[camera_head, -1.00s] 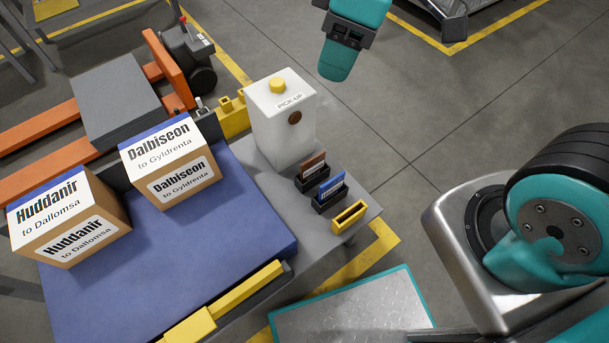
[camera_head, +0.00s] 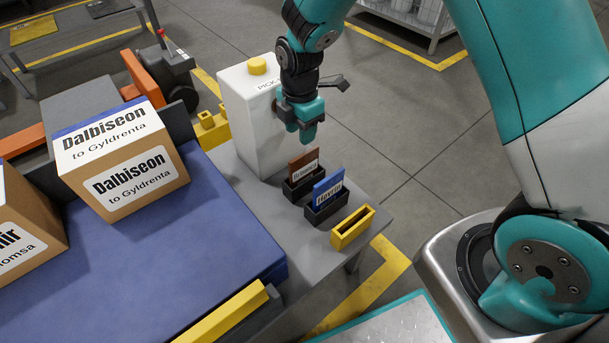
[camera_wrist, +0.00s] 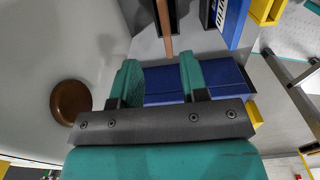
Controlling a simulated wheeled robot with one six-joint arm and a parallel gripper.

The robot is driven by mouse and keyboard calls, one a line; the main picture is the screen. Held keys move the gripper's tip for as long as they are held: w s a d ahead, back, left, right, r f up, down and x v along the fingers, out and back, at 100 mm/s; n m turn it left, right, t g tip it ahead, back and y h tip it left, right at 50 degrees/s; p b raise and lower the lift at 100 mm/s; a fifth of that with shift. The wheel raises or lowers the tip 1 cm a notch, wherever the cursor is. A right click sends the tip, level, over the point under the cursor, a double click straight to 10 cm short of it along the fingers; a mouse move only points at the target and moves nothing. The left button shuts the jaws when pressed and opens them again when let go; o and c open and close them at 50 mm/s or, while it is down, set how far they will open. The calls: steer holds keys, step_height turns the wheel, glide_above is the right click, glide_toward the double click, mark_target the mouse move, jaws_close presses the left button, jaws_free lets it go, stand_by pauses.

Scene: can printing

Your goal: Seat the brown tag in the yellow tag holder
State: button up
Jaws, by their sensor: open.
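The brown tag (camera_head: 301,161) with a white label stands upright in a black holder (camera_head: 292,192) in the head view. In the wrist view the brown tag (camera_wrist: 163,28) shows edge-on, ahead of and between my fingers. My gripper (camera_head: 307,132) is just above the brown tag, pointing down, and it looks apart from it. In the wrist view my gripper (camera_wrist: 158,66) has its two teal fingers spread with nothing between them. The yellow tag holder (camera_head: 353,227) is empty, at the near end of the grey table; part of it (camera_wrist: 264,14) shows in the wrist view.
A blue tag (camera_head: 328,187) stands in another black holder between the brown tag and the yellow holder. A white pick-up box (camera_head: 246,115) with a yellow button stands close beside my gripper. Cartons (camera_head: 130,185) sit on the blue surface (camera_head: 180,260) at left.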

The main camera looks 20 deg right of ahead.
mark_target(304, 153)
steer(key=f+b, duration=0.1)
steer(key=f, duration=0.2)
steer(key=f+b, duration=0.1)
steer(key=f, duration=0.2)
steer(key=f+b, duration=0.1)
steer(key=f, duration=0.2)
steer(key=shift+s+d+f, duration=0.3)
steer(key=shift+f, duration=0.1)
steer(key=shift+r, duration=0.1)
jaws_close()
